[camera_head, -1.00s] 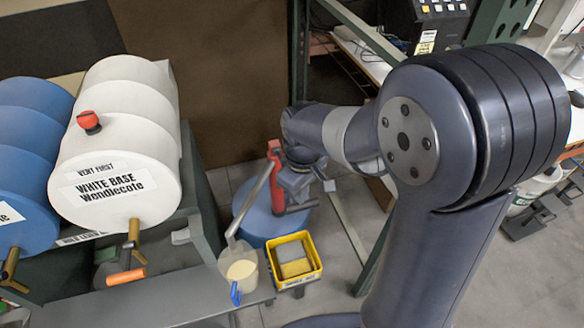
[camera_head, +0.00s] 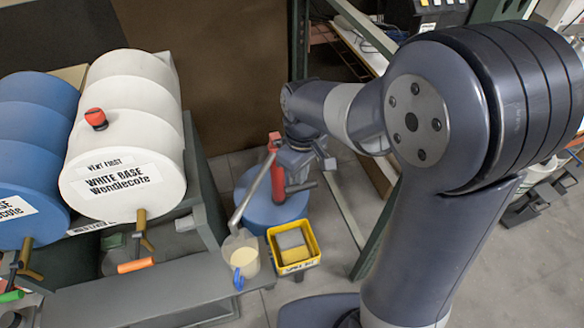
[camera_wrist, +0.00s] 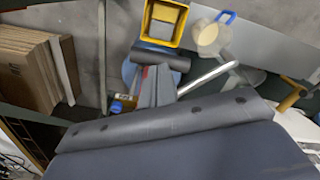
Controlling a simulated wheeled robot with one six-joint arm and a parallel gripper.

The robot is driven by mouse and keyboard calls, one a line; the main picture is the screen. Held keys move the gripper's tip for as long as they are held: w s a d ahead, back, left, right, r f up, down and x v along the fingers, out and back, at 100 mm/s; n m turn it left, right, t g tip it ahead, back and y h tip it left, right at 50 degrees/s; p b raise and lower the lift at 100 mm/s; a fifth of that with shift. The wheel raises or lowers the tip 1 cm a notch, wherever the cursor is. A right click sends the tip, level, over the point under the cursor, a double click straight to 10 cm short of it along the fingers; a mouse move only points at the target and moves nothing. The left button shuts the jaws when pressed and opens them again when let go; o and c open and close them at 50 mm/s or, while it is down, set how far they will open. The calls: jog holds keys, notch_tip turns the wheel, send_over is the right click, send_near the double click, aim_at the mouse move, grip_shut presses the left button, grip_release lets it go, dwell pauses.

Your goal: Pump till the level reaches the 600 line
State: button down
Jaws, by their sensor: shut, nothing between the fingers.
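A red hand pump (camera_head: 277,168) stands on a blue drum (camera_head: 258,210). Its grey spout tube (camera_head: 252,192) slopes down to a clear jug (camera_head: 240,248) with a blue handle. The jug holds cream liquid and also shows in the wrist view (camera_wrist: 207,36). No level line on it is readable. A dark pump handle (camera_wrist: 160,57) crosses just beyond my fingertips in the wrist view. My gripper (camera_head: 305,168) is shut and empty, beside the pump and close to the handle. I cannot tell whether it touches the handle.
A yellow tub (camera_head: 293,248) with grey and yellow contents stands right of the jug. A white drum (camera_head: 120,150) and a blue drum (camera_head: 35,150) lie on the rack at left. A green post (camera_head: 300,60) rises behind my arm.

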jog(key=shift+f+b, duration=5.5)
jog(key=shift+f, duration=1.95)
notch_tip(320, 180, up, 15)
jog(key=p, duration=1.2)
jog(key=shift+f, duration=0.15)
jog(key=shift+f+b, duration=5.65)
jog(key=shift+f, duration=1.7)
notch_tip(320, 180, up, 15)
jog(key=p, duration=1.1)
jog(key=shift+p, duration=0.4)
